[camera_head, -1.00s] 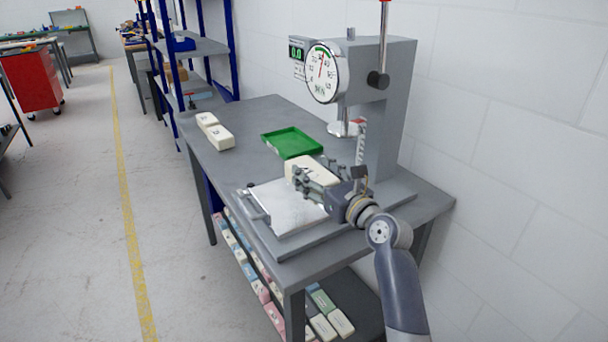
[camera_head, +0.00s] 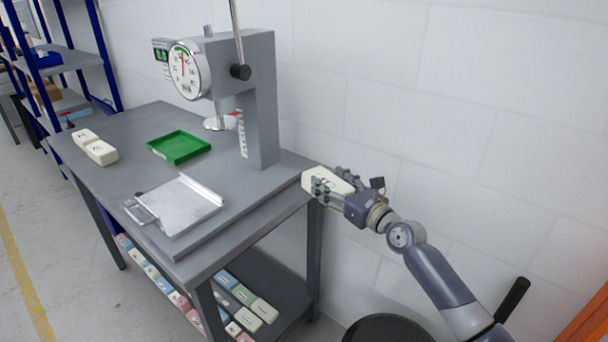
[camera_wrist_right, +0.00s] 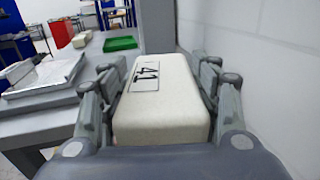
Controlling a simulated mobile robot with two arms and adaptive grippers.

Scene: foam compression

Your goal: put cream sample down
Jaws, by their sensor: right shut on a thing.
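The cream sample (camera_head: 322,181) is a pale block, held by my right gripper (camera_head: 330,187) just off the right edge of the table, in front of the white wall. In the right wrist view the cream sample (camera_wrist_right: 160,100) shows a label reading 41 and sits between both fingers of my right gripper (camera_wrist_right: 160,95). My left gripper is not in view.
The grey table (camera_head: 130,120) carries a press with a dial (camera_head: 185,70), a metal plate (camera_head: 180,207), a green tray (camera_head: 180,147) and two cream blocks (camera_head: 100,152) at the left. Several coloured blocks (camera_head: 245,295) lie on the lower shelf. A dark round seat (camera_head: 388,328) stands at the bottom.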

